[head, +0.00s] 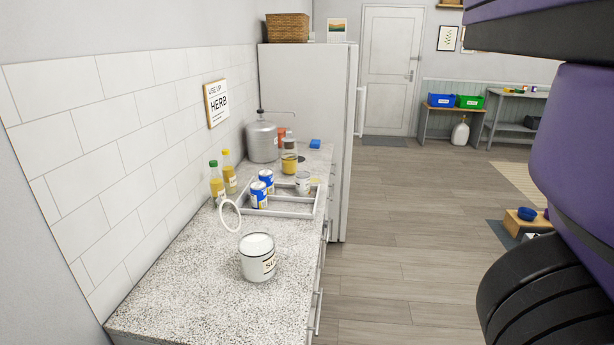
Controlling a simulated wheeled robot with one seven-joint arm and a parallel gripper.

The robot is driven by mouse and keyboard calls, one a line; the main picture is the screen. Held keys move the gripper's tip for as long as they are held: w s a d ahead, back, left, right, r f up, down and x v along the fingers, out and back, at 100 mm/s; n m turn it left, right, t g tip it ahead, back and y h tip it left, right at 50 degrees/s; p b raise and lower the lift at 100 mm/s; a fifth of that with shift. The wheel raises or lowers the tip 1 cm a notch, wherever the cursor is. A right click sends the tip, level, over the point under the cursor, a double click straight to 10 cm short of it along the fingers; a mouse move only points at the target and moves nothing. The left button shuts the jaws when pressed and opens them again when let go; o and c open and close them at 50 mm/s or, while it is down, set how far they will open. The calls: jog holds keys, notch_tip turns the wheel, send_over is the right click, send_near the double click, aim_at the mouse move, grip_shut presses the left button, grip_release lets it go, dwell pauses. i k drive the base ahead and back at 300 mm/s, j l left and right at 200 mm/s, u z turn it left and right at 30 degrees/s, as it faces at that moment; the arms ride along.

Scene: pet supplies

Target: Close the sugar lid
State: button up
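The sugar jar (252,265) is a white canister with a dark-edged label, of which only the first letters show. It stands upright on the speckled counter, toward the near end. A round white lid (238,227) stands raised at the jar's back left, tilted up off the mouth. It looks like a thin ring from here, and I cannot make out a hinge. The jar's top shows white inside the rim. My gripper is not in view; only purple and black parts of my own body fill the right side.
Two yellow bottles (217,184) stand by the tiled wall, and a metal pot (262,141) stands farther back. The counter (180,300) is clear in front of the jar. Open floor (400,260) lies to the right.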

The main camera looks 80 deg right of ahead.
aim_at(220, 202)
jog(key=k+j+z, duration=0.15)
jog(key=j+z, duration=0.25)
jog(key=k+j+z, duration=0.2)
jog(key=z, duration=0.25)
jog(key=k+j+z, duration=0.2)
jog(key=z, duration=0.2)
jog(key=k+j, duration=0.4)
jog(key=k, duration=0.15)
jog(key=i+l, duration=0.35)
jog(key=l, duration=0.15)
jog(key=i+l, duration=0.4)
jog(key=i+l+u, duration=0.1)
jog(key=u, duration=0.3)
jog(key=l+u, duration=0.2)
jog(key=u, duration=0.2)
jog(key=l+u, duration=0.2)
jog(key=u, duration=0.25)
jog(key=i+l, duration=0.05)
